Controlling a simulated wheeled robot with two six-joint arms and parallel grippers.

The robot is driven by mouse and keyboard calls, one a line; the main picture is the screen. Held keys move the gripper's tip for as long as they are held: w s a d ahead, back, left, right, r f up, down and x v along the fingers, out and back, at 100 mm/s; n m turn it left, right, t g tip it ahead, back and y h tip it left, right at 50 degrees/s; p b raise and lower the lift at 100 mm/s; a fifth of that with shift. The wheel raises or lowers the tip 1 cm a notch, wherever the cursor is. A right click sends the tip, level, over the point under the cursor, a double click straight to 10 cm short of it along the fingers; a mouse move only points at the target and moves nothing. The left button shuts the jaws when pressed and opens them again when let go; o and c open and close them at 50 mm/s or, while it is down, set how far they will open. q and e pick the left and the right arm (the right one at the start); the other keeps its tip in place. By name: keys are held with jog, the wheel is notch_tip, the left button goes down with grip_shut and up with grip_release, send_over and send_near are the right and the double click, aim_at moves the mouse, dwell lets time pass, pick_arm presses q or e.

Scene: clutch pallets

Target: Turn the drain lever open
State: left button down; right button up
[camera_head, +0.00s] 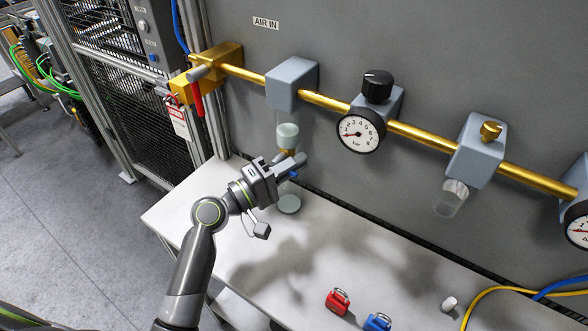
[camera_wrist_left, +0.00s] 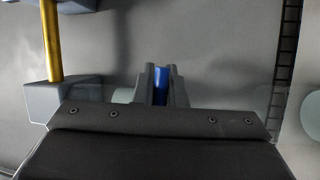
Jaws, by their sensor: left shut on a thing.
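The blue drain lever (camera_head: 293,174) shows as a small blue bit at my left gripper (camera_head: 292,166), below the filter's clear bowl (camera_head: 287,132). In the left wrist view the blue lever (camera_wrist_left: 160,86) stands between the two grey fingers of my left gripper (camera_wrist_left: 160,80), which is shut on it. The fingers hide most of the lever in the head view. The filter's grey block (camera_head: 291,83) sits on the brass pipe above. A pale round dish (camera_head: 289,204) lies on the bench under the gripper. My right gripper is not in view.
The grey panel stands close behind the gripper. A pressure gauge (camera_head: 360,134) and a second grey unit (camera_head: 475,150) hang to the right. A red-handled valve (camera_head: 196,98) is at upper left. Red (camera_head: 337,301) and blue (camera_head: 377,322) locks lie on the bench (camera_head: 240,255) front.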

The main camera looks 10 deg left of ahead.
pick_arm(q)
jog(key=shift+r+n+t, duration=0.1)
jog(key=shift+n+t, duration=0.2)
jog(key=shift+n, duration=0.3)
jog(key=c, duration=1.5)
grip_release()
jog(key=b+v, duration=0.9)
jog(key=v, duration=0.8)
jog(key=shift+s+a, duration=0.15)
jog(key=shift+s, duration=0.05)
